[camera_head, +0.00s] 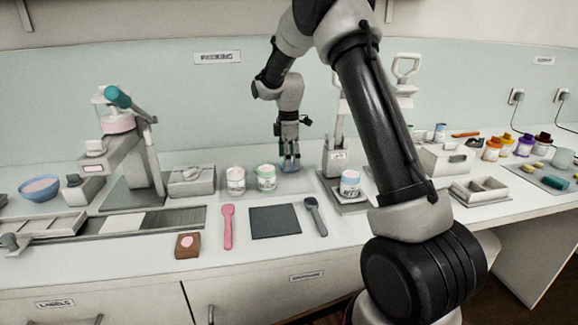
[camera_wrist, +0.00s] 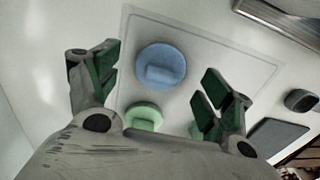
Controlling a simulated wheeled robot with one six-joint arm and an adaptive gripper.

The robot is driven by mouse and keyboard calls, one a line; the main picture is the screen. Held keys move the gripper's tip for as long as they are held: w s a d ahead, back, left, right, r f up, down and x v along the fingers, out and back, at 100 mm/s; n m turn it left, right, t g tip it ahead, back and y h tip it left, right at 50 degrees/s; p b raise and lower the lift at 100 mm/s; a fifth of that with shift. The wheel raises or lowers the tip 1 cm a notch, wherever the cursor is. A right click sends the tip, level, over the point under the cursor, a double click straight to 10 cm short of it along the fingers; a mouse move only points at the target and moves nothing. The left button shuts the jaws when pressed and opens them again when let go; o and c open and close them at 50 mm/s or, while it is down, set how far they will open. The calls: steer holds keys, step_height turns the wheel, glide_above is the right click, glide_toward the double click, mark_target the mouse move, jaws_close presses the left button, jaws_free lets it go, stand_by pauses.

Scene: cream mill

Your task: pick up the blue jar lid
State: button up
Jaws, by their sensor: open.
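The blue jar lid (camera_wrist: 160,68) is a round disc with a raised bar across its top. It lies flat on a pale outlined panel in the wrist view, in the gap between my fingertips. My gripper (camera_wrist: 158,72) is open and empty, with dark green pads on either side of the lid; I see no contact. In the head view my gripper (camera_head: 289,158) points down over the back of the counter, and a little blue shows beneath it. A green lid (camera_wrist: 144,117) lies nearer my palm. Another green round thing (camera_wrist: 198,130) is partly hidden by my right finger.
A dark mat (camera_head: 275,221) lies in front.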

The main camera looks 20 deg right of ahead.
steer(key=shift+f, duration=0.65)
steer(key=c, duration=0.9)
steer(key=shift+o, duration=0.2)
steer(key=shift+r, duration=0.1)
